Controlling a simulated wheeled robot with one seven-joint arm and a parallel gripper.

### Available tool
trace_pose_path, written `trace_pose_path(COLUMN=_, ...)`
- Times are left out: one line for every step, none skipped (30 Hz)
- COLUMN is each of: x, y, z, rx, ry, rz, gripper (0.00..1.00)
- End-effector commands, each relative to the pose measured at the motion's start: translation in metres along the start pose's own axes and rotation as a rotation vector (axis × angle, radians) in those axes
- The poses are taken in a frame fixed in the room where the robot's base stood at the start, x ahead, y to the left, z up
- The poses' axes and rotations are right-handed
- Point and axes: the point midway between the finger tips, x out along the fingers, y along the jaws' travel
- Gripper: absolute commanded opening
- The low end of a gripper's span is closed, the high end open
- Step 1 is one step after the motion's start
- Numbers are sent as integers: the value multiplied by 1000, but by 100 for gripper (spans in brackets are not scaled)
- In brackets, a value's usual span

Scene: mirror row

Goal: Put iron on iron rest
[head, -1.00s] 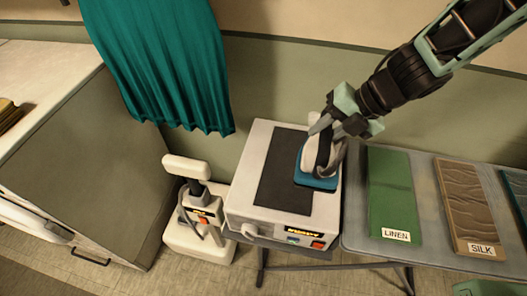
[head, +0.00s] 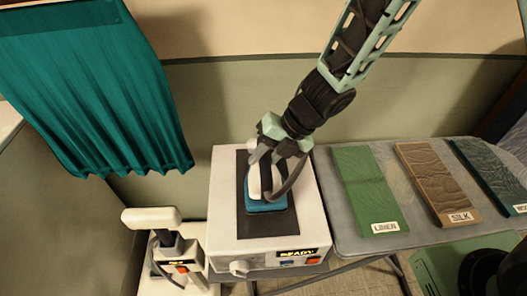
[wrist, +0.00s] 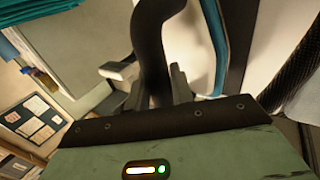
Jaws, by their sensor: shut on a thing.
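The iron (head: 266,195), with a blue base and a white body, is at the dark pad of the iron rest. The iron rest (head: 226,222) is a white box with a dark pad on top and a "READY" display on its front. My gripper (head: 267,165) is shut on the iron from above. The iron looks flat and over the pad; I cannot tell whether it touches. In the wrist view a blue edge of the iron (wrist: 215,45) and its dark cord show. The fingertips are partly hidden by the iron's handle.
An ironing board (head: 325,200) stands to the right with cloth samples: green linen (head: 368,188), brown silk (head: 437,180) and a dark teal one (head: 488,172). A white appliance (head: 160,245) stands at the left. A teal curtain (head: 95,90) hangs behind.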

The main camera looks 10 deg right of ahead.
Motion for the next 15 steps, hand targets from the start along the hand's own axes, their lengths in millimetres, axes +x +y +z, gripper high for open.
trace_pose_path(x=6, y=-4, z=0, rx=2, ry=1, rz=1, gripper=0)
trace_pose_path(x=10, y=-6, z=0, rx=2, ry=1, rz=1, gripper=0)
trace_pose_path(x=14, y=-9, z=0, rx=2, ry=2, rz=1, gripper=0)
trace_pose_path(x=17, y=-11, z=0, rx=2, ry=1, rz=1, gripper=0)
trace_pose_path(x=20, y=-12, z=0, rx=1, ry=1, rz=2, gripper=0)
trace_pose_path(x=22, y=-14, z=0, rx=1, ry=1, rz=2, gripper=0)
trace_pose_path(x=24, y=-15, z=0, rx=1, ry=0, rz=2, gripper=0)
trace_pose_path(x=25, y=-16, z=0, rx=1, ry=0, rz=2, gripper=0)
trace_pose_path(x=25, y=-16, z=0, rx=0, ry=0, rz=2, gripper=0)
trace_pose_path(x=25, y=-16, z=0, rx=0, ry=-1, rz=2, gripper=0)
trace_pose_path(x=25, y=-16, z=0, rx=-1, ry=-1, rz=2, gripper=0)
trace_pose_path(x=25, y=-16, z=0, rx=-1, ry=-1, rz=2, gripper=0)
trace_pose_path(x=25, y=-16, z=0, rx=-1, ry=-1, rz=2, gripper=0)
trace_pose_path(x=25, y=-16, z=0, rx=-1, ry=-1, rz=2, gripper=0)
trace_pose_path(x=25, y=-16, z=0, rx=-1, ry=-1, rz=2, gripper=0)
